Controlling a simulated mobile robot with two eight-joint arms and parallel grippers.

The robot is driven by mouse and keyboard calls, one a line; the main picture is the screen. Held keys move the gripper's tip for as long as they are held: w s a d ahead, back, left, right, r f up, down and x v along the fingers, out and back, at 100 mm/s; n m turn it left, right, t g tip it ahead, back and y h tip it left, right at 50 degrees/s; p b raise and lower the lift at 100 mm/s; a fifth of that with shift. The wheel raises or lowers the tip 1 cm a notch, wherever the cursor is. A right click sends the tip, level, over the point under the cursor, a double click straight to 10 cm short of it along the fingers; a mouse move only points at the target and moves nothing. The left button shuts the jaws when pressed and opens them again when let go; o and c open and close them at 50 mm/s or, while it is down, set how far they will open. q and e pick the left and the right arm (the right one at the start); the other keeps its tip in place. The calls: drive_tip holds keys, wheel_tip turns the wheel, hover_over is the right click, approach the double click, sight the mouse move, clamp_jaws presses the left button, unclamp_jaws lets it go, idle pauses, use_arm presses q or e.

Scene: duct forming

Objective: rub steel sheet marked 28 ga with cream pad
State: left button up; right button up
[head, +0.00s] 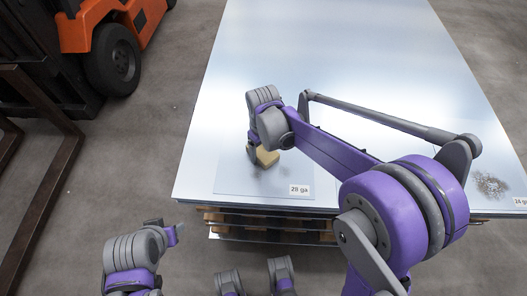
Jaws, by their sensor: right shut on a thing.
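The steel sheet marked 28 ga (236,181) is a small pale rectangle lying flat near the front left corner of a large shiny stack. Its white label (299,190) reads 28 ga. My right gripper (257,157) is over this sheet, shut on the cream pad (267,157), a small tan block. The pad is at or just above the sheet; I cannot tell whether it touches. My wrist hides part of the pad. My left gripper (177,231) is low at the front left, off the stack, and its fingers are too small to judge.
The large sheet stack (330,60) rests on a wooden pallet (270,222). A second label (520,201) and a dark speckled patch (490,185) lie at its right. An orange forklift (95,30) stands at the back left, a brown metal frame (40,180) at the left.

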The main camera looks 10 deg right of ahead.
sight(263, 150)
wheel_tip(263, 150, up, 4)
drive_tip(key=shift+f+p, duration=0.1)
drive_tip(key=shift+p, duration=1.1)
wheel_tip(263, 150, up, 2)
drive_tip(key=shift+w+r+p, duration=0.1)
drive_tip(key=shift+p, duration=0.65)
drive_tip(key=shift+r+p, duration=0.6)
drive_tip(key=shift+r, duration=0.35)
drive_tip(key=shift+f, duration=0.1)
